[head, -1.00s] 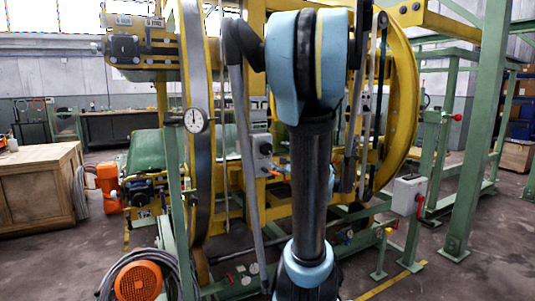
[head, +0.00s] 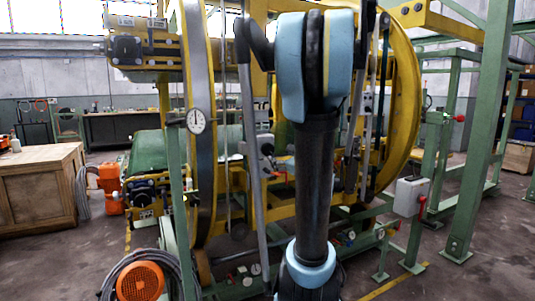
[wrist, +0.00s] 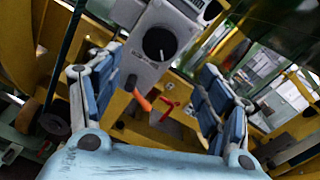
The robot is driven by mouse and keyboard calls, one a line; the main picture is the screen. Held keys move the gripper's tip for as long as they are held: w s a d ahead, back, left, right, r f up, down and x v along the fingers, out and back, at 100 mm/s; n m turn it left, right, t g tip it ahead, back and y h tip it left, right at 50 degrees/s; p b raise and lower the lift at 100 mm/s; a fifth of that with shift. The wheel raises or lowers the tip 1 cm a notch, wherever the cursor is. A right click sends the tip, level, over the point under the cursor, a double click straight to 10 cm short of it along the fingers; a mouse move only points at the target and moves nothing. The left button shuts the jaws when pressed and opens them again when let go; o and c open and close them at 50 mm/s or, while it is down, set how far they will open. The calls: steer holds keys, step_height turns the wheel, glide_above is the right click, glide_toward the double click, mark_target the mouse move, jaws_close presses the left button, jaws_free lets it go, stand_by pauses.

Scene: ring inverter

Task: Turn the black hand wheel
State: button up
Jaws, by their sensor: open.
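A black round knob (wrist: 160,43) sits on the face of a light grey box (wrist: 146,67), between and beyond my fingertips in the wrist view. It may be the black hand wheel, but I cannot tell for sure. The box also shows in the head view (head: 262,146), just left of my arm. My gripper (wrist: 160,65) is open with nothing between its blue-padded fingers, and it appears apart from the box. In the head view my own arm hides the gripper.
An orange lever (wrist: 144,103) and a red handle (wrist: 168,106) lie below the box, near the fingers' space. Yellow frames and a large yellow ring (head: 407,110) surround the area. A pressure gauge (head: 196,121) and an orange motor (head: 140,282) stand left.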

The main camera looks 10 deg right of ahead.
mark_target(269, 150)
steer(key=x, duration=1.3)
steer(key=c, duration=1.1)
